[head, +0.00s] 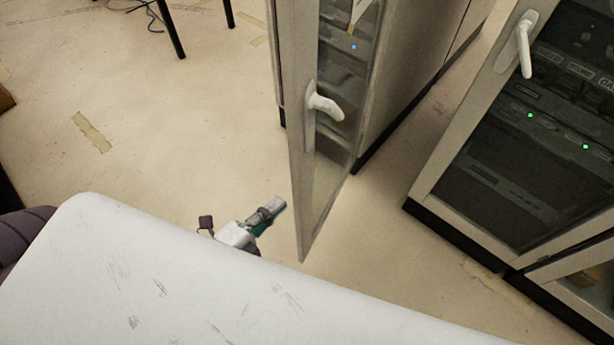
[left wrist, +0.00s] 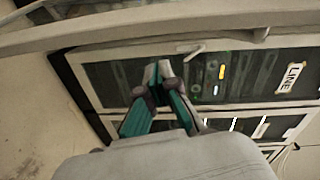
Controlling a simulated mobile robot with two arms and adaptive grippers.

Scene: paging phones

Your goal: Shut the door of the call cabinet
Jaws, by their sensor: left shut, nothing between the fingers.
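The door (head: 307,190) of a grey cabinet (head: 405,65) stands open in the head view, swung out toward me. It has a pale frame, a glass pane and a white handle (head: 323,104). My left gripper (head: 277,203) is just left of the door's lower part, beyond the white surface. It is shut and empty, with a gap to the door in the picture; whether they touch cannot be told. In the left wrist view my left gripper (left wrist: 158,72) points at a glass-fronted cabinet (left wrist: 235,80) with a "LINE" label. My right gripper is not in view.
A white surface (head: 180,275) fills the lower front and hides part of my left arm. A second cabinet (head: 500,150) with a shut glass door and green lights stands at right. Bare floor (head: 170,100) lies left of the door; dark legs (head: 172,30) stand farther back.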

